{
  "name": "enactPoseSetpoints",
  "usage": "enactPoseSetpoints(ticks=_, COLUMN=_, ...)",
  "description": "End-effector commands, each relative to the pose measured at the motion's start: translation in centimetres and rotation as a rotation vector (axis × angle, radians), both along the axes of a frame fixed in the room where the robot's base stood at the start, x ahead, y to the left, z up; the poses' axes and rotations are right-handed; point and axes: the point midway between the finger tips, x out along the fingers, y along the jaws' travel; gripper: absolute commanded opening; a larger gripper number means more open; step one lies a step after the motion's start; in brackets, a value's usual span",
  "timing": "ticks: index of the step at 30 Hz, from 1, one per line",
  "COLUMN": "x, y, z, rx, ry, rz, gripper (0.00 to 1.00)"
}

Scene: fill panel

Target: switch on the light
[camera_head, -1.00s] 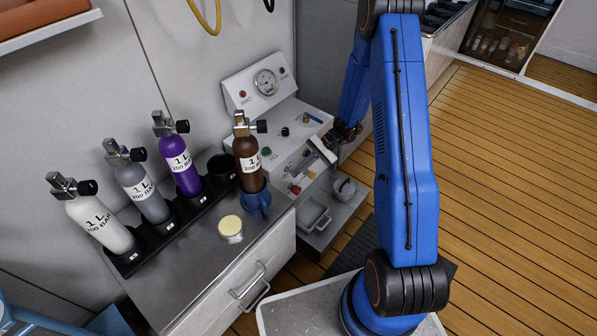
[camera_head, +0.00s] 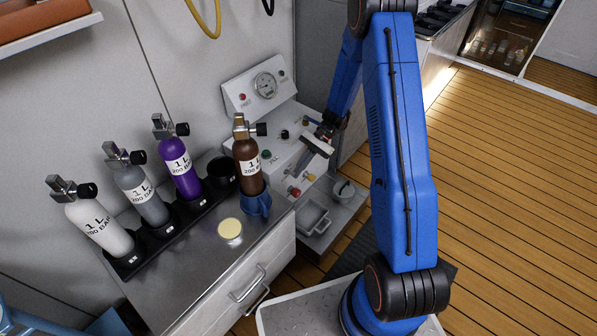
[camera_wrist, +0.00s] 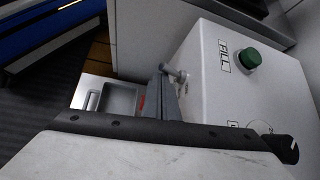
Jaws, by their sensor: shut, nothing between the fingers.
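The white fill panel (camera_head: 283,140) stands against the wall, with a round gauge (camera_head: 265,84) on its upright back. My gripper (camera_head: 311,151) is over its right front part, fingers shut and empty. In the wrist view my gripper's fingers (camera_wrist: 168,98) point at the panel's edge. A small metal lever (camera_wrist: 178,73) sticks out right beside the fingertips; I cannot tell whether they touch. A green button (camera_wrist: 250,58) beside a FILL label (camera_wrist: 224,55) is to the right. A second label is partly hidden by my gripper. No lamp can be made out clearly.
A brown cylinder (camera_head: 248,163) stands in a blue holder left of the panel. Purple (camera_head: 180,168), grey (camera_head: 146,194) and white (camera_head: 99,227) cylinders stand in a black rack further left. A grey tray (camera_head: 313,217) is below the panel. The wooden floor (camera_head: 490,200) at right is clear.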

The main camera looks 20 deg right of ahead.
Motion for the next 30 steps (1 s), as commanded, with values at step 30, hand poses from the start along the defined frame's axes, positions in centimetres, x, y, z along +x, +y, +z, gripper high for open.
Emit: enactPoseSetpoints(ticks=30, x=2.1, y=-4.3, z=5.0, rx=0.0, ry=-0.004, rz=-0.003, gripper=0.0)
